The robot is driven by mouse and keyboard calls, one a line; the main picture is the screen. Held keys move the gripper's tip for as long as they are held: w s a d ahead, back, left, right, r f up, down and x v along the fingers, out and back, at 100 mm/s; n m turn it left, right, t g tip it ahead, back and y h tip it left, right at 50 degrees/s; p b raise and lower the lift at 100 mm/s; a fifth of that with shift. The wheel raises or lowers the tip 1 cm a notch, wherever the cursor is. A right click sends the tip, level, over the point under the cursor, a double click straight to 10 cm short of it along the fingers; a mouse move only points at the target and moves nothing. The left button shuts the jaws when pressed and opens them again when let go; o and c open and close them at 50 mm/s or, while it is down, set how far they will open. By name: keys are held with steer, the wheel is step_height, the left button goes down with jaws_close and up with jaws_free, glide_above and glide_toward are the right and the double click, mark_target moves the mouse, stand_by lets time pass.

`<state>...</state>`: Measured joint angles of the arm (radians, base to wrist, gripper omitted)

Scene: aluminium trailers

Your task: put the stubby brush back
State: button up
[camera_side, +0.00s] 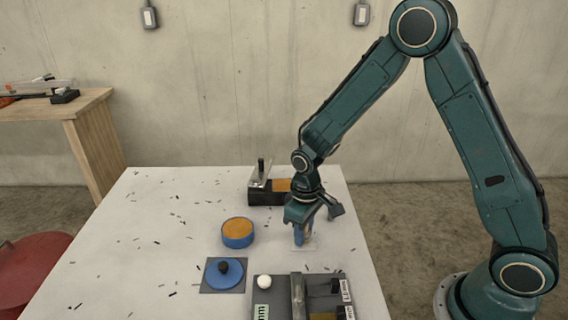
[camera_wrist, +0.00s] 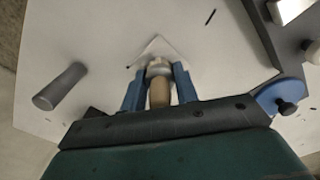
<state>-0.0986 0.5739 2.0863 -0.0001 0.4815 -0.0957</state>
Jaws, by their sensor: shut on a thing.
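My gripper (camera_side: 303,238) is low over the right part of the pale table, pointing down. In the wrist view its two blue fingers (camera_wrist: 158,88) are shut on a short tan piece with a pale collar, which looks like the stubby brush (camera_wrist: 159,92). The brush's far end is hard to make out. A pale square patch (camera_wrist: 155,47) shows just beyond the fingertips; it also shows under the gripper in the side view (camera_side: 311,247). I cannot tell whether the brush touches it. In the side view the fingers hide most of the brush.
A round blue tin with orange contents (camera_side: 237,240) stands left of my gripper. A blue lid with a black knob (camera_side: 214,276) lies nearer. A grey tray (camera_side: 277,305) is in front, a black block (camera_side: 265,199) behind. A grey cylinder (camera_wrist: 62,85) shows in the wrist view.

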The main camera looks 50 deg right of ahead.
steer(key=shift+f, duration=0.15)
steer(key=o, duration=1)
steer(key=shift+c, duration=0.2)
step_height(320, 180, up, 12)
steer(key=shift+f, duration=0.1)
steer(key=shift+r, duration=0.3)
stand_by(0.3)
